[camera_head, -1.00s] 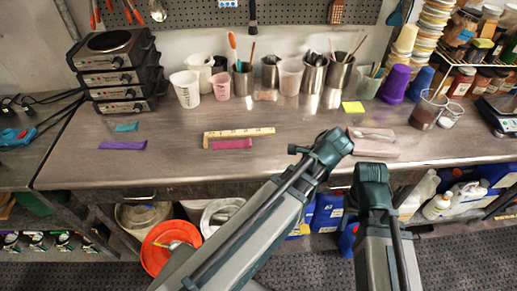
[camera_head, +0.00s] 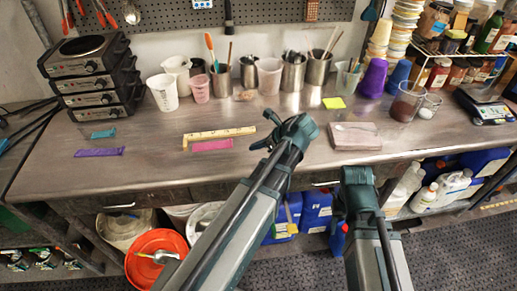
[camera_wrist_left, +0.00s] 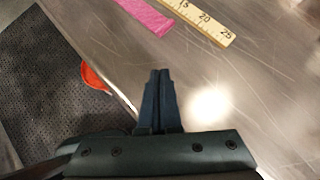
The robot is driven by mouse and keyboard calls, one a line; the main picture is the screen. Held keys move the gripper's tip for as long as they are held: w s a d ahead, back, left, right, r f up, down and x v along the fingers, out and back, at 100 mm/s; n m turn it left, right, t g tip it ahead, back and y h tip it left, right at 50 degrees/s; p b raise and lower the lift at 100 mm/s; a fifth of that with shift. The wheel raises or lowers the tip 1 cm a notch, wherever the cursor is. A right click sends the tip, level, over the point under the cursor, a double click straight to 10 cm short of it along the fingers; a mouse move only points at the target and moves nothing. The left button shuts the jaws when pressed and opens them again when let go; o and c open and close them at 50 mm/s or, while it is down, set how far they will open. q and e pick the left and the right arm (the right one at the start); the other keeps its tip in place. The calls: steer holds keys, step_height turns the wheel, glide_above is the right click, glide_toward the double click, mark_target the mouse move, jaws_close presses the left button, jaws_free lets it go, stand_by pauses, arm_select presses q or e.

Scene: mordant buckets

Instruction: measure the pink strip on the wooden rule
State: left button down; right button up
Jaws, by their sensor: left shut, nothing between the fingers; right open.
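The pink strip (camera_head: 212,146) lies flat on the metal bench, just in front of the wooden rule (camera_head: 222,133) and roughly parallel to it. Its left end is near the small piece jutting from the rule's left end. My right gripper (camera_head: 358,180) is open at the bench's front edge, fingertips hard to see.
A purple strip (camera_head: 98,152) and a teal strip (camera_head: 103,133) lie to the left. A pinkish slab (camera_head: 355,138) lies right of my left gripper. Beakers and metal pots (camera_head: 292,75) stand behind. Bare bench lies between the purple strip and the rule.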

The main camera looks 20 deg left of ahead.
mark_target(227, 145)
arm_select(q)
steer(key=b+x, duration=0.3)
steer(key=x, duration=0.2)
steer(key=shift+a+f, duration=0.1)
steer(key=shift+f, duration=0.3)
steer(key=a, duration=0.3)
steer(key=shift+w+r, duration=0.2)
steer(key=shift+r, duration=0.05)
steer(key=shift+w+a, duration=0.1)
steer(key=shift+a, duration=0.45)
arm_select(e)
steer(key=shift+f, duration=1.95)
arm_select(q)
steer(key=shift+a, duration=0.1)
steer(key=a, duration=0.2)
steer(key=shift+w+a, duration=0.2)
steer(key=shift+a, duration=0.05)
steer(key=shift+d, duration=0.1)
